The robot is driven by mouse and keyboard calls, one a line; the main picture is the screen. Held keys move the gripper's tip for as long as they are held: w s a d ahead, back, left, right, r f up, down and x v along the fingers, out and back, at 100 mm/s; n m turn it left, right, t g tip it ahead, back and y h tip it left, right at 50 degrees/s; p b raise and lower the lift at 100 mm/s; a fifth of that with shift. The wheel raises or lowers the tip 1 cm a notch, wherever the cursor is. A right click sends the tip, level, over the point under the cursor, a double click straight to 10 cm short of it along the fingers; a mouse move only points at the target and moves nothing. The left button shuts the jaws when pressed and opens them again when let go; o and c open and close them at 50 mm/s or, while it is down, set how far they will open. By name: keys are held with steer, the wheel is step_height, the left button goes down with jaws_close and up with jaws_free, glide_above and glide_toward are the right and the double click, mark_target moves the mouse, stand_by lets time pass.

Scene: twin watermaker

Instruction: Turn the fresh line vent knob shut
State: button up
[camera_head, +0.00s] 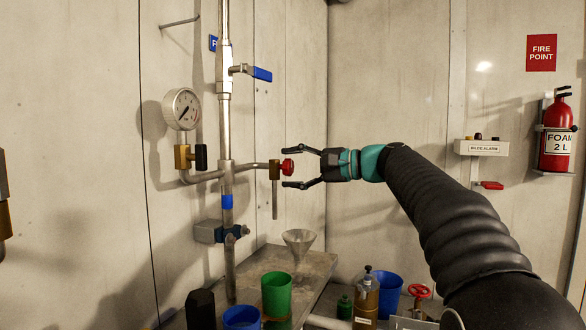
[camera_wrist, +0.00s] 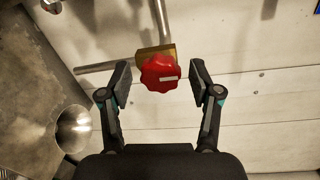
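The red vent knob (camera_head: 287,168) sits on a brass valve (camera_head: 275,171) at the end of a short side branch off the vertical pipe. In the wrist view the lobed red knob (camera_wrist: 160,73) with a small white label lies between my fingertips, in front of the brass body (camera_wrist: 156,51). My gripper (camera_head: 291,167) is open, one finger above and one below the knob in the head view. In the wrist view my gripper (camera_wrist: 167,82) has a gap on each side of the knob, with no finger touching it.
A pressure gauge (camera_head: 181,109) and a blue-handled valve (camera_head: 261,74) are on the pipework to the left. An alarm box (camera_head: 482,147) and extinguisher (camera_head: 557,133) hang at right.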

steer(key=v, duration=1.2)
steer(key=w+d+f+m+t+h, duration=0.1)
steer(key=w+d+f+h, duration=0.2)
steer(key=f, duration=0.7)
steer(key=s+d+f+g+h, duration=0.15)
steer(key=s+f+h, duration=0.35)
steer(key=f, duration=0.7)
steer(key=s+d+f+n+h, duration=0.1)
steer(key=s+f, duration=0.3)
steer(key=s, duration=0.6)
steer(key=s+d+f+n+h, duration=0.1)
steer(key=s+f+n+h, duration=0.2)
steer(key=s, duration=0.8)
steer(key=s+f+n+h, duration=0.2)
steer(key=s+f+h, duration=0.2)
steer(key=s+f, duration=0.3)
steer(key=shift+s+d+f+n, duration=0.2)
steer(key=shift+s+d+n, duration=0.2)
steer(key=shift+s, duration=1.5)
